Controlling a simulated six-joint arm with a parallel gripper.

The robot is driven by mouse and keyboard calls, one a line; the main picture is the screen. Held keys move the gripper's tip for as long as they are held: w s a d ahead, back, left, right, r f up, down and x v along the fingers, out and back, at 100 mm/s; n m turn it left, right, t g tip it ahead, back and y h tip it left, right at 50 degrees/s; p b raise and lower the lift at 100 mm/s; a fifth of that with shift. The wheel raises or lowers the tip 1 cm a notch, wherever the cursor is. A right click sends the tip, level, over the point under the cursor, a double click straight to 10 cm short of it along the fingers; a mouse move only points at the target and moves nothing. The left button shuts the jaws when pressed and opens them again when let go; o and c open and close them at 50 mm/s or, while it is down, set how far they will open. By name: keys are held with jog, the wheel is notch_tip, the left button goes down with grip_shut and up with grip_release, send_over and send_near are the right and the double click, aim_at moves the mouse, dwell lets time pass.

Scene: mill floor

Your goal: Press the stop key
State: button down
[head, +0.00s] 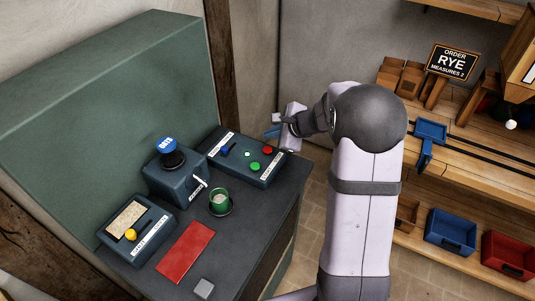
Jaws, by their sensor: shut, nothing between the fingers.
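A dark blue control box (243,158) stands at the back right of the dark bench. On its top are a red key (267,150), a green key (254,166), a small pale green light or key (247,154) and a blue switch (224,151). I cannot read the box's label, so which key is the stop key is not clear. My gripper (273,131) is shut and empty. In the picture it appears just above the box's back right corner, close to the red key and apart from it.
A box with a blue-topped hopper (168,150) and white lever stands left of the control box. A box with a yellow key (130,235), a green cup (220,201), a red mat (185,251) and a grey block (204,289) share the bench. Wooden shelves (463,150) stand at right.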

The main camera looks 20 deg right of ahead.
aim_at(270, 151)
jog(key=shift+f+b, duration=1)
jog(key=shift+f, duration=0.35)
jog(key=shift+f+b, duration=0.95)
jog(key=shift+b, duration=0.1)
dwell(1.9)
dwell(0.5)
jog(key=shift+r+p, duration=0.75)
jog(key=shift+r, duration=0.2)
jog(key=shift+r+p, duration=2.1)
jog(key=shift+r, duration=0.45)
jog(key=shift+f, duration=0.1)
